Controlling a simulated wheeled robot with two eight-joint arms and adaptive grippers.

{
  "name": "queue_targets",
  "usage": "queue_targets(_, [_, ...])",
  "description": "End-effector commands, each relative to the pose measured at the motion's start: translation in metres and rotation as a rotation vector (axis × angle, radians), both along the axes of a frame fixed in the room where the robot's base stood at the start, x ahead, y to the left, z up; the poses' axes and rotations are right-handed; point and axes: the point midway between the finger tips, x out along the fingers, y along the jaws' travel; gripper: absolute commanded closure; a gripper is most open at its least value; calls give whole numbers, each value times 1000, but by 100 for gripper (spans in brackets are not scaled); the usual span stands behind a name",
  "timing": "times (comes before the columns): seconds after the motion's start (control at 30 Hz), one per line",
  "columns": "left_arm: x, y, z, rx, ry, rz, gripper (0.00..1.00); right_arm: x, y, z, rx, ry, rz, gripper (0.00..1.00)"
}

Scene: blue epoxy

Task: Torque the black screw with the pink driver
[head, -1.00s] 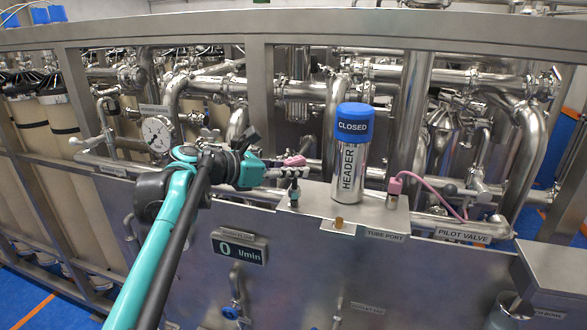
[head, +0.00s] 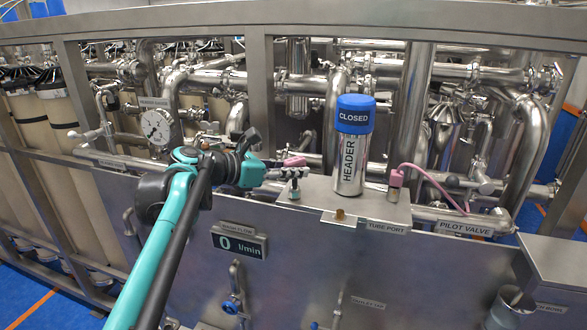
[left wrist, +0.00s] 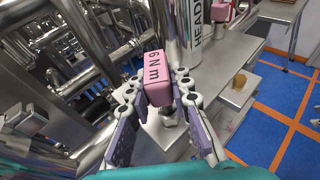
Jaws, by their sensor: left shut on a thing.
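My left gripper (head: 290,173) is shut on the pink driver (head: 295,161), whose top stands above the fingers. In the left wrist view the driver (left wrist: 158,72) is a pink block marked "6 Nm", held between the fingers of the left gripper (left wrist: 156,92). A short metal part shows below it. The driver is over a small post at the left end of the steel ledge (head: 322,196). I cannot make out the black screw; the driver and fingers cover that spot. My right gripper is not in view.
The steel HEADER cylinder (head: 350,165) with a blue CLOSED cap (head: 355,114) stands just right of the gripper. Further right is a pink fitting (head: 396,178) with a pink tube. A brass plug (head: 340,215) sits in front. Pipes and a gauge (head: 156,127) are behind.

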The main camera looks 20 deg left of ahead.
Motion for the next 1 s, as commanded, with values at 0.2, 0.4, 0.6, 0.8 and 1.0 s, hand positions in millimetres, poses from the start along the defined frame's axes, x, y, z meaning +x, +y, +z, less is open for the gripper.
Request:
queue_targets(0.2, [0, 0, -2, 0, 0, 0, 56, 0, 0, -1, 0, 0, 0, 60])
queue_targets(0.4, [0, 0, -2, 0, 0, 0, 56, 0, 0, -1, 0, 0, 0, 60])
queue_targets(0.6, [0, 0, 6, 0, 0, 0, 56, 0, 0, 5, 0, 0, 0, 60])
queue_targets(0.8, [0, 0, 13, 0, 0, 0, 56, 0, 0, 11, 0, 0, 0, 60])
queue_targets(1.0, [-1, -1, 13, 0, 0, 26, 56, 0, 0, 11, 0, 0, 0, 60])
